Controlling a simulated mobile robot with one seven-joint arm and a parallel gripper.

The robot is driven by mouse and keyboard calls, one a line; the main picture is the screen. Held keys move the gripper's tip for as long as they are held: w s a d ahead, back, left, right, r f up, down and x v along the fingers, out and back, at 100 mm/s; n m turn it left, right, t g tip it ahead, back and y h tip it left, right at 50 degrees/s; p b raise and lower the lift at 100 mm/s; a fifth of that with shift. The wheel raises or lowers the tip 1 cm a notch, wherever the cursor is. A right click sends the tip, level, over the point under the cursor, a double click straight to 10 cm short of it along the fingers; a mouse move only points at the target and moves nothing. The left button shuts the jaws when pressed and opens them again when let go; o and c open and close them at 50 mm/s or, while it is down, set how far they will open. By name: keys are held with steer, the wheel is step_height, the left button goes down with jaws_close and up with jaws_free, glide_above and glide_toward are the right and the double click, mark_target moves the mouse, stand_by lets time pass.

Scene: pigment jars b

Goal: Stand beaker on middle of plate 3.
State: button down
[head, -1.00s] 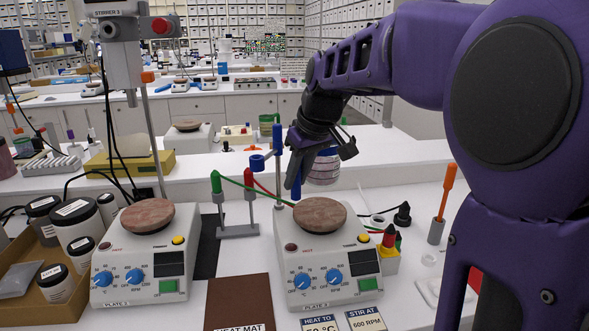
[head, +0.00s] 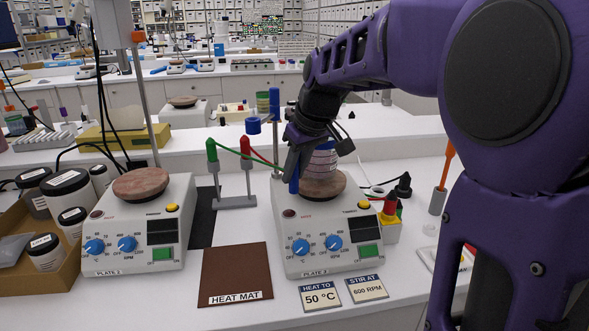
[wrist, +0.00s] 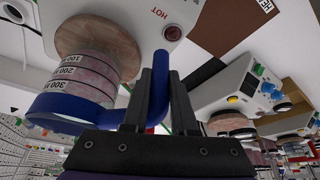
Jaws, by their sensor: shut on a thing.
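The beaker (head: 321,164) has pinkish contents, white scale marks and a blue collar with a blue handle. It also shows in the wrist view (wrist: 88,82), with marks 100 to 300. My gripper (head: 297,163) is shut on the blue handle (wrist: 160,88). The beaker appears upright over the round brown top (head: 324,188) of the right-hand hotplate, whose label (head: 314,273) seems to read plate 3. In the wrist view its base overlaps this top (wrist: 98,38). I cannot tell whether they touch. My gripper hides part of the beaker in the head view.
Plate 2 (head: 141,250) stands to the left. A brown heat mat (head: 236,270) and two cards lie in front. A stand with green and red clips (head: 233,200) is close on the left. A yellow block (head: 388,230) with coloured caps is close on the right.

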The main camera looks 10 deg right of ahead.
steer(key=shift+f+b, duration=0.45)
steer(key=shift+f, duration=0.1)
stand_by(0.5)
steer(key=c, duration=0.6)
jaws_free()
